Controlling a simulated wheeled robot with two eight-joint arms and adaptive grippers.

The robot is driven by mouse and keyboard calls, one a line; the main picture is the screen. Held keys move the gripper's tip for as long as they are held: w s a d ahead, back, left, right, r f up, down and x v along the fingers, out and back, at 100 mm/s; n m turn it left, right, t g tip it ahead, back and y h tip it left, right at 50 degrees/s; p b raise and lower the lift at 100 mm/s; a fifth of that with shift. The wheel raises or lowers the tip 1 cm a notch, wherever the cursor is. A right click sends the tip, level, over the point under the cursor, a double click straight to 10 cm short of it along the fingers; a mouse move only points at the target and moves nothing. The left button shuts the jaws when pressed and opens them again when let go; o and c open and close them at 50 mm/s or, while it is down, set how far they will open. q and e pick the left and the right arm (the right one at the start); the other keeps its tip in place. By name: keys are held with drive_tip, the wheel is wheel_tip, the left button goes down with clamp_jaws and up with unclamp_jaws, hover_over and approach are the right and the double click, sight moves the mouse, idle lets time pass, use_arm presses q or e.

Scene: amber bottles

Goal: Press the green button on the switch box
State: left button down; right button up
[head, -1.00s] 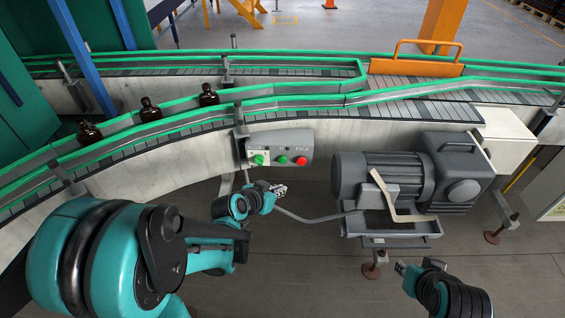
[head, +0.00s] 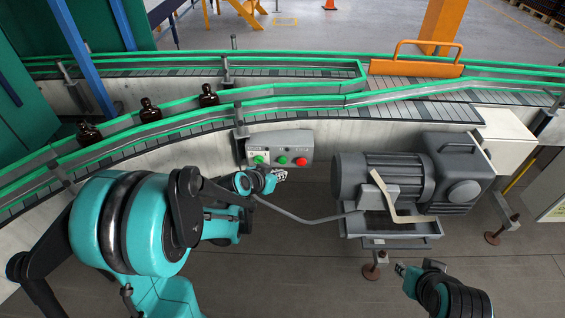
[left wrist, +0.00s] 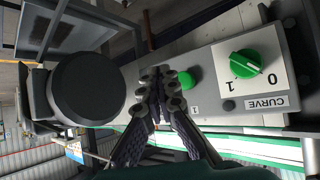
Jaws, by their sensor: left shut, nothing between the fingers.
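The grey switch box (head: 290,140) is mounted on the side of the conveyor. It carries a green rotary knob (head: 259,160) on a white plate, a green button (head: 283,160) in the middle and a red button (head: 301,161) on the right. My left gripper (head: 279,174) is shut and empty, just below the green button in the head view. In the left wrist view the shut fingers (left wrist: 161,90) point at the box beside the green button (left wrist: 186,80); contact cannot be told. The red button is not visible there. My right gripper (head: 402,269) is low, far from the box; its jaws are unclear.
A grey motor (head: 385,180) stands right of the box, with a cable running left from it. Several amber bottles (head: 150,110) stand on the curved conveyor (head: 230,185) behind green rails. Open floor (head: 300,260) lies below the box.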

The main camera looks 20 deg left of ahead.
sight(288, 164)
use_arm(q)
drive_tip(key=shift+w+a, duration=0.15)
drive_tip(key=shift+w, duration=0.4)
drive_tip(key=shift+w+a, duration=0.15)
drive_tip(key=shift+w, duration=0.35)
idle(0.7)
drive_tip(key=shift+w+a, duration=0.1)
drive_tip(key=shift+w, duration=0.3)
drive_tip(key=shift+w+a, duration=0.15)
drive_tip(key=shift+w, duration=0.3)
idle(0.6)
idle(0.3)
drive_tip(key=shift+s+d, duration=0.3)
drive_tip(key=shift+s, duration=0.55)
drive_tip(key=shift+s, duration=0.1)
drive_tip(key=shift+s+d, duration=0.2)
drive_tip(key=shift+s, duration=0.55)
drive_tip(key=shift+s+d, duration=0.25)
drive_tip(key=shift+s, duration=0.55)
drive_tip(key=shift+s+d, duration=0.2)
drive_tip(key=shift+s, duration=0.55)
